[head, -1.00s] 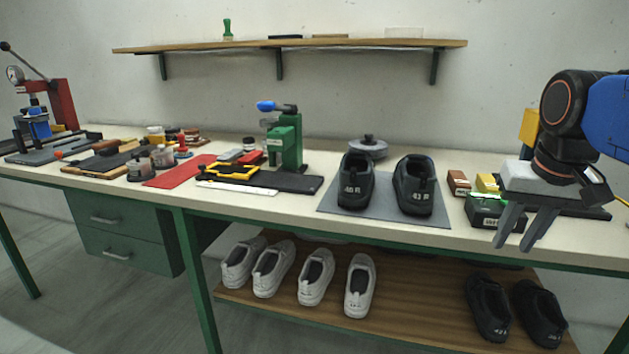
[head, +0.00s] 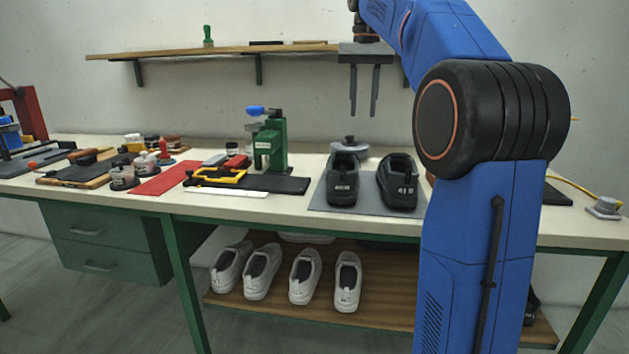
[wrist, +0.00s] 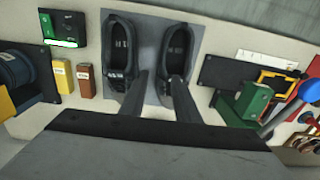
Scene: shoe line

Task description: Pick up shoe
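Two black shoes stand side by side on a grey mat (head: 318,200) on the workbench. In the wrist view, my gripper (wrist: 160,82) overlaps the gap between the shoes; the 41 R shoe (wrist: 118,78) is on the left and the other shoe (wrist: 172,68) on the right.
A green press (head: 270,148) stands left of the shoes, and a grey lidded pot (head: 349,148) behind them. Small boxes (wrist: 85,80) lie beside the mat. Several white shoes (head: 304,275) sit on the lower shelf. A wall shelf (head: 220,50) hangs behind.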

